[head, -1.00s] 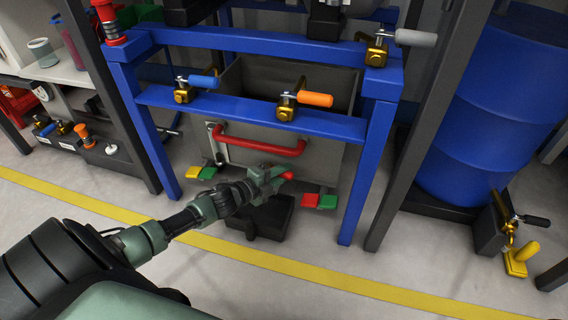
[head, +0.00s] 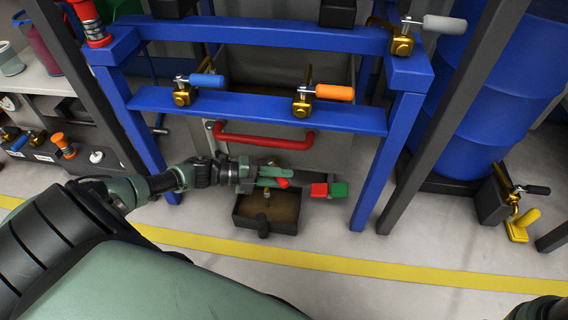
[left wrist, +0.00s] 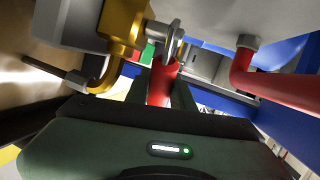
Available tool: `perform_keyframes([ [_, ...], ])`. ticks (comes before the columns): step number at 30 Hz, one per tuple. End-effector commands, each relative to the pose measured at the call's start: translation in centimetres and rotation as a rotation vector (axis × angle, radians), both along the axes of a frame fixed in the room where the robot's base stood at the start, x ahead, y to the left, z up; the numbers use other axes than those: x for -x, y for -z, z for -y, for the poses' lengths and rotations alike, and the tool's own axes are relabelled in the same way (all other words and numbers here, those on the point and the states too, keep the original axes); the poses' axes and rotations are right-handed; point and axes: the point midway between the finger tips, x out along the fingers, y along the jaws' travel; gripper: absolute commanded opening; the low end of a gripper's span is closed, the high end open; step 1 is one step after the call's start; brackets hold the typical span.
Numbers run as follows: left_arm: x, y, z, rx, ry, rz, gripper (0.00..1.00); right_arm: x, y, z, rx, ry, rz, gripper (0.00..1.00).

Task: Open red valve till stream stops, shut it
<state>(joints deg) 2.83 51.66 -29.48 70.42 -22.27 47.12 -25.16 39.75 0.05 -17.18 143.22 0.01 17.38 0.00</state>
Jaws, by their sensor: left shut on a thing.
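The red valve handle (head: 283,182) is low on the grey tank, under the red bar handle. My left gripper (head: 280,177) is shut on it; the fingers cover part of it in the head view. In the left wrist view the red handle (left wrist: 162,82) stands between the fingers, beside a brass valve body (left wrist: 122,28). Below the gripper, a dark tray (head: 245,222) with a brownish inside sits on the floor. A small pale spot shows above the tray; I cannot tell whether a stream is running. My right gripper is not in view.
A red bar handle (head: 265,142) crosses the tank (head: 345,150) just above my gripper. Blue-handled (head: 206,81) and orange-handled (head: 334,92) valves sit on the blue frame (head: 250,108). A red and green block pair (head: 329,190) lies right of the gripper.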

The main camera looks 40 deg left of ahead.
Motion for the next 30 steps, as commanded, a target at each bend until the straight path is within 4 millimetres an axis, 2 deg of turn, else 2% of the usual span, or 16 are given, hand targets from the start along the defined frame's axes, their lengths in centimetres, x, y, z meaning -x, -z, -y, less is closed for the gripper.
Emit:
perform_keyframes([
  [6, 0.43, 0.23, -0.06, -0.002, 0.06, -0.001, 0.0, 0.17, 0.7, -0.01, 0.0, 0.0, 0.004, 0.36],
  [21, 0.55, 0.14, -0.03, -0.002, 0.076, 0.0, 0.0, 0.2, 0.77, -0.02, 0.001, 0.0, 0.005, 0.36],
  [22, 0.55, 0.14, -0.03, -0.002, 0.076, 0.0, 0.32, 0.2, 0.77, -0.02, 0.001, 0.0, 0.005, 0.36],
  [24, 0.53, 0.13, -0.05, -0.001, 0.076, -0.001, 0.46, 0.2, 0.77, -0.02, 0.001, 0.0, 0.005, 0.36],
  [30, 0.47, 0.05, -0.12, -0.001, 0.074, 0.001, 0.46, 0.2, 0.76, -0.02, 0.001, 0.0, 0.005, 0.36],
])
